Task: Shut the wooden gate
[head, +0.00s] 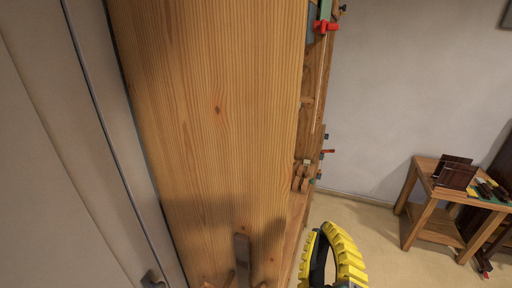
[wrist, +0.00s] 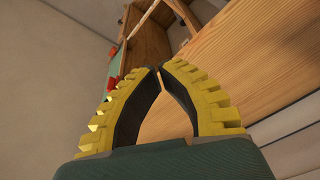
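The wooden gate (head: 215,110) is a broad light pine panel filling the middle of the head view. A darker upright piece like a handle (head: 243,262) shows near its lower end. Tool-hung wooden shelving shows beyond its right edge, and the panel seems to stand open. In the wrist view a pine panel (wrist: 255,55), likely the gate, spans the upper right. My gripper (wrist: 159,68), with yellow ribbed, black-lined fingers, has its tips together with nothing seen between them. In the head view my gripper (head: 327,232) is right of the gate's lower edge, apparently without contact.
A wooden shelf unit (head: 302,180) with red-handled tools runs behind the gate's right edge. A small wooden table (head: 432,208) with dark objects stands at the right. Grey panels (head: 60,150) close off the left. Bare floor (head: 370,240) lies between the gate and table.

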